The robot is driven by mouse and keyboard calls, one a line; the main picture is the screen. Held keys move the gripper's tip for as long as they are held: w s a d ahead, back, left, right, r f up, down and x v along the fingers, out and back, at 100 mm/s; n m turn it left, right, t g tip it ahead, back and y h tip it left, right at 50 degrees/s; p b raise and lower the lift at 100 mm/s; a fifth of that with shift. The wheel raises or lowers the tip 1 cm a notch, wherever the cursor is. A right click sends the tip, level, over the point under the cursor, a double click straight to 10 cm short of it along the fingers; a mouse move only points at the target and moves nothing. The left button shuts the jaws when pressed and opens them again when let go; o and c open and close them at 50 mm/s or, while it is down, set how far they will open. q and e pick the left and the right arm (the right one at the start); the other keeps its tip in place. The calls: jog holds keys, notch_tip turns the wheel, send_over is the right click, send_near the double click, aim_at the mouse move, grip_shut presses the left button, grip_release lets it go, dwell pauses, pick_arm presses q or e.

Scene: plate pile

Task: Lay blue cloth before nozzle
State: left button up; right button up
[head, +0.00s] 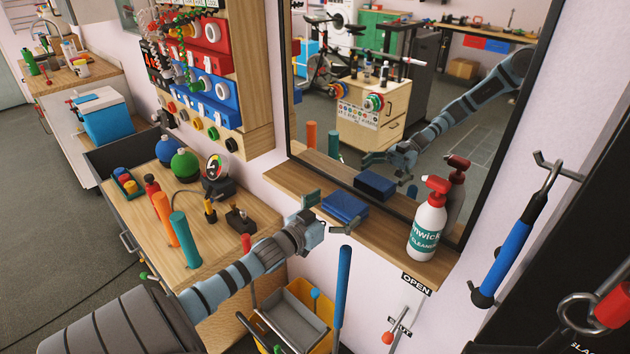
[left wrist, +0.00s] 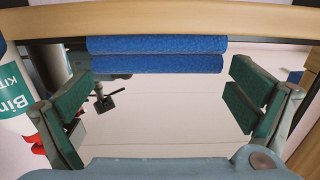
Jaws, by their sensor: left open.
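The folded blue cloth (head: 345,207) lies on the wooden shelf below the mirror. It also shows at the top of the left wrist view (left wrist: 155,45), where a second blue layer appears with it. A white spray bottle (head: 427,229) with a red nozzle (head: 437,185) stands upright on the shelf, right of the cloth and apart from it. Part of the bottle shows at the left of the left wrist view (left wrist: 17,95). My left gripper (head: 327,214) is open and empty at the cloth's near left side, its fingers apart. My right gripper is not in view.
The mirror (head: 470,130) behind the shelf (head: 385,246) reflects the cloth, bottle and my arm. A yellow bucket (head: 308,300) and a blue handle (head: 342,290) stand below. A workbench (head: 150,215) with tubes is at left. Bare shelf lies between cloth and bottle.

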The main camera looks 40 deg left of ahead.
pick_arm(q)
jog(key=s+p, duration=0.1)
jog(key=p, duration=0.1)
jog(key=s+r+p, duration=0.1)
jog(key=p, duration=0.2)
jog(key=shift+s+d, duration=0.1)
jog(key=shift+d, duration=0.05)
jog(key=s+p, duration=0.2)
jog(key=s, duration=0.4)
jog(key=s+d+f+g+y, duration=0.1)
jog(key=s+f+g, duration=0.4)
jog(key=f, duration=0.6)
jog(key=s+d+f+g+y, duration=0.1)
jog(key=s+f+g, duration=0.1)
jog(key=s+f, duration=0.7)
jog(key=s+d+f+g+b, duration=0.2)
jog(key=s+d+f+g, duration=0.2)
jog(key=s+f, duration=0.6)
jog(key=s+d+f+g+h+b, duration=0.1)
jog(key=s+d+f+g, duration=0.4)
jog(key=s+d+f, duration=0.4)
jog(key=shift+s+d+f+m+h+b, duration=0.15)
jog(key=shift+s+f+m+h+b, duration=0.2)
jog(key=shift+s+f, duration=1.6)
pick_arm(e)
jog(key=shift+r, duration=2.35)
pick_arm(q)
jog(key=shift+s+r, duration=0.6)
jog(key=shift+r, duration=0.05)
